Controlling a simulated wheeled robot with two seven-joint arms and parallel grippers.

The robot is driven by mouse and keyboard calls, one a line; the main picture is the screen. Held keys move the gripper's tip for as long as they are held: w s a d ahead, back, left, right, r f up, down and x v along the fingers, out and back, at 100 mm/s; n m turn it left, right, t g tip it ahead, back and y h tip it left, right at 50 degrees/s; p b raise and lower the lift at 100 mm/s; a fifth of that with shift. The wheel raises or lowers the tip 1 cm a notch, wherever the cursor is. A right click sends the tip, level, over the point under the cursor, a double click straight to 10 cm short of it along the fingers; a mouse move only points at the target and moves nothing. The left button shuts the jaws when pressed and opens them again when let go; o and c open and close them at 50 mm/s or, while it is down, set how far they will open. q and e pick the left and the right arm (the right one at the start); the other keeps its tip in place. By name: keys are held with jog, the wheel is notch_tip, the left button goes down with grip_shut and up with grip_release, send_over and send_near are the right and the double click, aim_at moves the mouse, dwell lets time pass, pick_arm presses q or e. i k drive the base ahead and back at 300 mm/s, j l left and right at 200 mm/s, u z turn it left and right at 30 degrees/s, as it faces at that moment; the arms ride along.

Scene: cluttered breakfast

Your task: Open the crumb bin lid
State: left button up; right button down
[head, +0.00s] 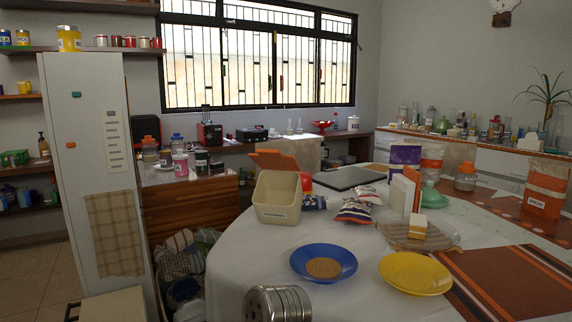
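A cream, open-topped bin (277,213) with a small label stands on the left part of the white-covered table. It is the likeliest crumb bin, but its label is too small to read. An orange lid-like panel (274,160) rises tilted at its back edge, and the bin's inside shows. I cannot tell whether the panel is hinged to the bin. Neither of my grippers is in view.
A blue plate (341,273) with brown crumbs or grain, a yellow plate (416,286) and a perforated metal cylinder (258,306) are in front. Snack packets (354,212) lie right of the bin. White cloth (236,262) is bare at front left.

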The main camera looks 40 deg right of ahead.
aim_at(266, 158)
jog(key=j+z, duration=0.15)
jog(key=z, duration=0.25)
jog(key=i+j+z, duration=0.1)
jog(key=z, duration=0.25)
jog(key=j+z, duration=0.2)
jog(key=z, duration=0.2)
jog(key=j+z, duration=0.15)
jog(key=z, duration=0.2)
